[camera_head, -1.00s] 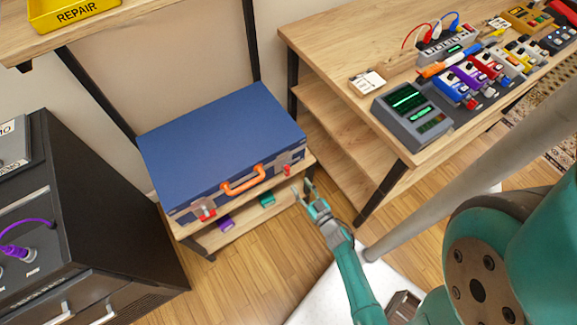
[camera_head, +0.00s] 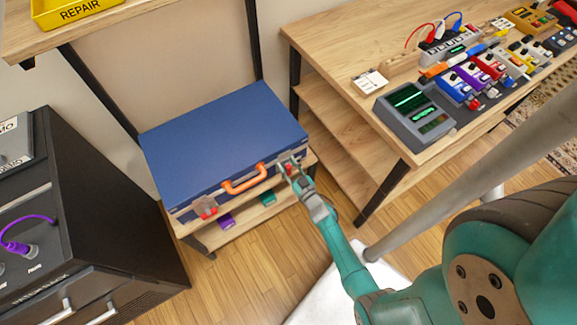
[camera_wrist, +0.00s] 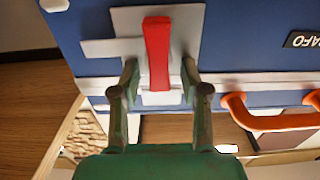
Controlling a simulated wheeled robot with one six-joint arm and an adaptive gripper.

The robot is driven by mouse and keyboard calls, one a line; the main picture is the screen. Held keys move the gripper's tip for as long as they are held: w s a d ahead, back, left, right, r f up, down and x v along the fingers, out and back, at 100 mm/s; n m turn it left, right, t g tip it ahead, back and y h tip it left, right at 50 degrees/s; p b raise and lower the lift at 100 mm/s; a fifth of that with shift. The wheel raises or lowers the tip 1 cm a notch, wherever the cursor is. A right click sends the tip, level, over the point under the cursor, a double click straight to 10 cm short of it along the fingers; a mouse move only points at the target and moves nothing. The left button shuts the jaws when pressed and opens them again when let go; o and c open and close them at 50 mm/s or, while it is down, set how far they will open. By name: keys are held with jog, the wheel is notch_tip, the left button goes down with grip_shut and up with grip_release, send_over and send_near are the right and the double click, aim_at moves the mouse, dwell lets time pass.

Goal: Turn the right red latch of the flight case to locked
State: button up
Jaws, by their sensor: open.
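The blue flight case (camera_head: 220,140) lies closed on a wooden shelf, with an orange handle (camera_head: 244,180) on its front. Its right red latch (camera_wrist: 157,52) shows in the wrist view as a red lever on a grey metal plate (camera_wrist: 185,30). The lever runs up and down in that picture. My gripper (camera_wrist: 159,72) is open, with one finger on each side of the lever's lower end. I cannot tell if the fingers touch it. In the head view my gripper (camera_head: 292,165) hides most of this latch. The left red latch (camera_head: 207,209) is at the case's left front.
A wooden workbench (camera_head: 330,45) with pedals and a grey scope-like device (camera_head: 415,110) stands to the right. A black cabinet (camera_head: 100,210) stands at the left. Purple (camera_head: 226,221) and teal (camera_head: 267,198) items sit on the lower shelf.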

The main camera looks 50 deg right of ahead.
grip_shut()
jog(key=shift+n, duration=0.3)
jog(key=n, duration=0.1)
jog(key=a+n, duration=0.1)
jog(key=n, duration=0.1)
jog(key=shift+w+f+n, duration=0.1)
jog(key=shift+n, duration=0.2)
jog(key=n, duration=0.4)
jog(key=shift+w+a+f+n, duration=0.15)
jog(key=shift+a+f+n, duration=0.15)
jog(key=shift+a, duration=0.1)
jog(key=n, duration=0.4)
jog(key=shift+w+a+f+n, duration=0.1)
jog(key=shift+a+f+n, duration=0.2)
jog(key=shift+f, duration=0.1)
jog(key=shift+a+f+n, duration=0.1)
jog(key=shift+f+n, duration=0.15)
jog(key=shift+n, duration=0.85)
jog(key=shift+f+n, duration=0.25)
jog(key=shift+n, duration=0.85)
